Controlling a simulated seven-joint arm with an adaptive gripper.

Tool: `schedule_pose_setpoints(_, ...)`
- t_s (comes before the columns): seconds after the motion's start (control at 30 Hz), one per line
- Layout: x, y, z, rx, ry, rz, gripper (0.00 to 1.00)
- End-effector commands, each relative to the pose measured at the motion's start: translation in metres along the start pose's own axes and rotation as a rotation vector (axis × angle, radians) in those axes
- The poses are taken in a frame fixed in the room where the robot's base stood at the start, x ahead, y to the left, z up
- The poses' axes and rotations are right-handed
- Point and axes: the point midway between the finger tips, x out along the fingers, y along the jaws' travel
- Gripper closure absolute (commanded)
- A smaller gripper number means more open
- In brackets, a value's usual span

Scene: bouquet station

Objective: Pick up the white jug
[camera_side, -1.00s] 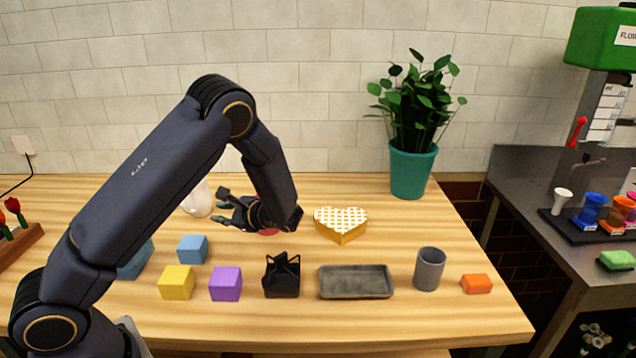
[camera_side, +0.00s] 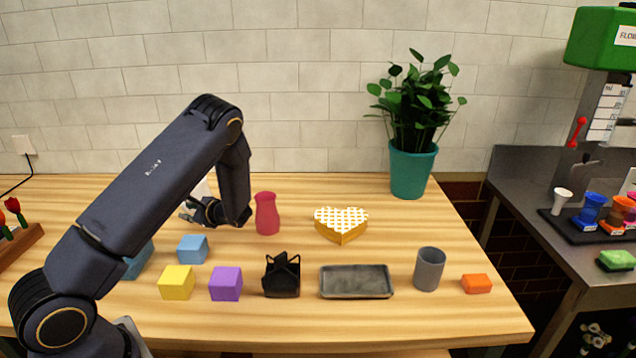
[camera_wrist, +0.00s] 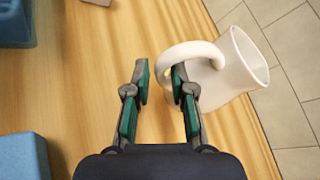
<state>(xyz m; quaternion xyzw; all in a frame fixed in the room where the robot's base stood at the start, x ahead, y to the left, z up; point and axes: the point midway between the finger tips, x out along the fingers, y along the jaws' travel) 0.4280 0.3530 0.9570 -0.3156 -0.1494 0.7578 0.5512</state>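The white jug (camera_wrist: 228,72) lies to the upper right in the wrist view, its open mouth facing right and its looped handle (camera_wrist: 163,62) toward my gripper. In the side view the jug (camera_side: 203,188) is mostly hidden behind my arm. My gripper (camera_wrist: 160,82) is open, with dark fingers and green pads. The near side of the handle appears between the two fingertips, and the right fingertip overlaps the handle's loop. I cannot tell whether either finger touches it. In the side view my gripper (camera_side: 186,212) is low over the table beside the jug.
A red vase (camera_side: 267,214) stands just right of my gripper. A blue block (camera_side: 192,249), a yellow block (camera_side: 177,282) and a purple block (camera_side: 225,284) sit in front. A heart-shaped box (camera_side: 341,227), grey tray (camera_side: 356,295) and grey cup (camera_side: 429,269) are farther right.

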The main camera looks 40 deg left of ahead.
Motion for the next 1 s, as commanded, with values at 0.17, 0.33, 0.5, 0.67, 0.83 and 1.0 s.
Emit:
schedule_pose_setpoints(0.17, 0.0016, -0.0004, 0.0, 0.0, 0.0, -0.001, 0.76)
schedule_pose_setpoints(0.33, 0.0013, -0.0004, 0.0, 0.0, 0.0, -0.001, 0.89)
schedule_pose_setpoints(0.5, 0.0011, -0.0004, 0.0, 0.0, 0.0, -0.001, 1.0)
schedule_pose_setpoints(0.67, 0.001, -0.0003, 0.0, 0.0, 0.0, -0.001, 1.0)
schedule_pose_setpoints(0.83, 0.0009, -0.0003, 0.0, 0.0, 0.0, -0.001, 1.0)
schedule_pose_setpoints(1.0, 0.0009, -0.0003, 0.0, 0.0, 0.0, -0.001, 1.0)
